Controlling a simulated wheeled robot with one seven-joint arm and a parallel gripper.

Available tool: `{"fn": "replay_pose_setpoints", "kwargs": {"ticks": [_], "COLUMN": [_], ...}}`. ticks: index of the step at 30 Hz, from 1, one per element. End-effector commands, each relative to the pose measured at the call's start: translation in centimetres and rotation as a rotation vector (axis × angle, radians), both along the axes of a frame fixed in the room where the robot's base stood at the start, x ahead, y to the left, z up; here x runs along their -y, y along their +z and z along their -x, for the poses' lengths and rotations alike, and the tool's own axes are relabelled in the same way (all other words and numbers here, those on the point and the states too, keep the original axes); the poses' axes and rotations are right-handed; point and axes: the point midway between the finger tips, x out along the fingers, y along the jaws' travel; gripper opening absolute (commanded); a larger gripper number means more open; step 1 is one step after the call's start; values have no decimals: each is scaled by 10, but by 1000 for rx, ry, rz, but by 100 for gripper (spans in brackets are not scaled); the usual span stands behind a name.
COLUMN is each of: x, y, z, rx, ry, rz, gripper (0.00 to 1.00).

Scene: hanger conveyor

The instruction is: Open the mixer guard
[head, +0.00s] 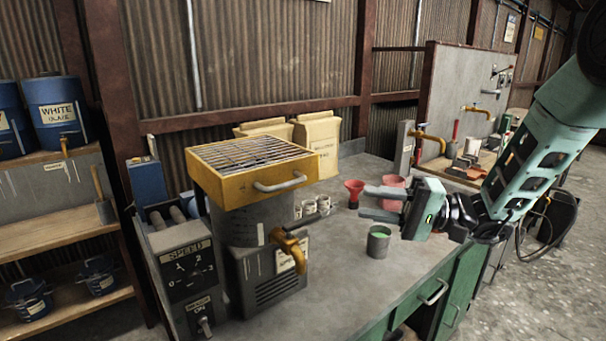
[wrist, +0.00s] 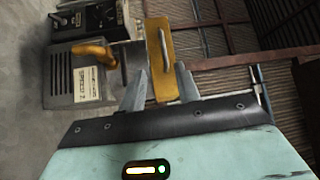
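The mixer guard (head: 217,178) is a yellow frame with a metal grate, lying flat and closed over the grey mixer drum (head: 238,225). A pale bar handle (head: 280,183) is on its front side. In the wrist view the yellow guard (wrist: 158,86) and its handle (wrist: 165,46) appear ahead, turned sideways, partly behind the fingers. My gripper (head: 363,201) is right of the guard, apart from it, with its fingers pointing left towards the mixer. The fingers are spread with nothing between them, as the wrist view of my gripper (wrist: 161,67) also shows.
A yellow tap (head: 291,248) juts from the mixer front. A speed control box (head: 185,270) stands left of it. The front worktop (head: 350,285) is clear.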

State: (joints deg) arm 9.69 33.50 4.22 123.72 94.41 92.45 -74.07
Motion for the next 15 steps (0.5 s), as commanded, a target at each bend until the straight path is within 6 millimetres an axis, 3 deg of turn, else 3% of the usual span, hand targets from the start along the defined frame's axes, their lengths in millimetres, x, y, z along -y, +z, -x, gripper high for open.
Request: {"fn": "replay_pose_setpoints", "kwargs": {"ticks": [5, 15], "x": [-5, -69], "y": [4, 15], "z": [-8, -18], "rx": [17, 15], "ry": [-25, -19], "rz": [-17, -15], "gripper": [33, 33]}}
